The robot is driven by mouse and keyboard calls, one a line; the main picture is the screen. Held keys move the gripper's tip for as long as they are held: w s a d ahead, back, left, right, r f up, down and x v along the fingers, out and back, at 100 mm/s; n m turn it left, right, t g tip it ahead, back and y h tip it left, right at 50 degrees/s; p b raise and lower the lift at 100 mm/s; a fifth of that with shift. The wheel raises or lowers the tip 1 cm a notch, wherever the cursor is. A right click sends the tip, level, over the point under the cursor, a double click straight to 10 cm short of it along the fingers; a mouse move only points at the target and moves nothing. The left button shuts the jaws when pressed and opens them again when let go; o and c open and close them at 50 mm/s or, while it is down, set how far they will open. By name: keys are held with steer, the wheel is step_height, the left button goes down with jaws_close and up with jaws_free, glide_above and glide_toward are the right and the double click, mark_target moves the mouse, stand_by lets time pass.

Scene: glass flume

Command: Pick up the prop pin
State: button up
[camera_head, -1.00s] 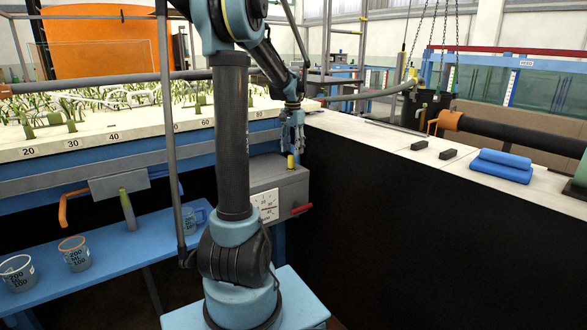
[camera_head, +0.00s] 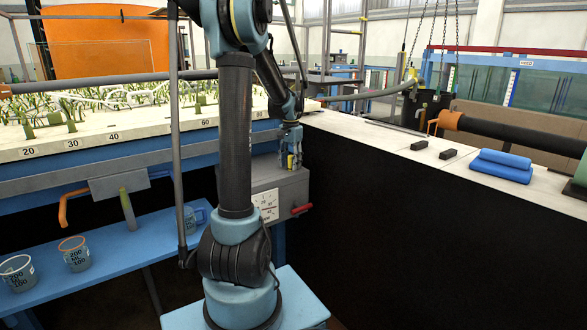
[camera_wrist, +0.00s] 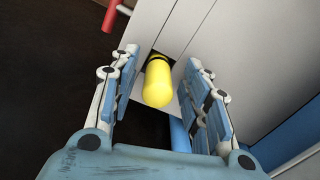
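The prop pin (camera_wrist: 157,84) is a yellow rounded piece with a dark band near its far end. In the wrist view it lies between the two fingers of my gripper (camera_wrist: 161,60), with a visible gap to each finger. The fingers are open. In the head view my gripper (camera_head: 291,160) is low over the top of a grey box (camera_head: 280,182), and only a small bit of yellow shows between the fingers. The pin's contact with the box is hidden.
The grey box has a white dial (camera_head: 269,205) and a red handle (camera_head: 302,210). The planted flume bed (camera_head: 150,132) runs behind at left. A blue shelf (camera_head: 110,258) holds measuring cups. At right, a pale ledge (camera_head: 385,142) carries dark blocks and a blue folded cloth (camera_head: 502,165).

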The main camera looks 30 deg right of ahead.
jaws_close()
steer(key=shift+r, duration=0.1)
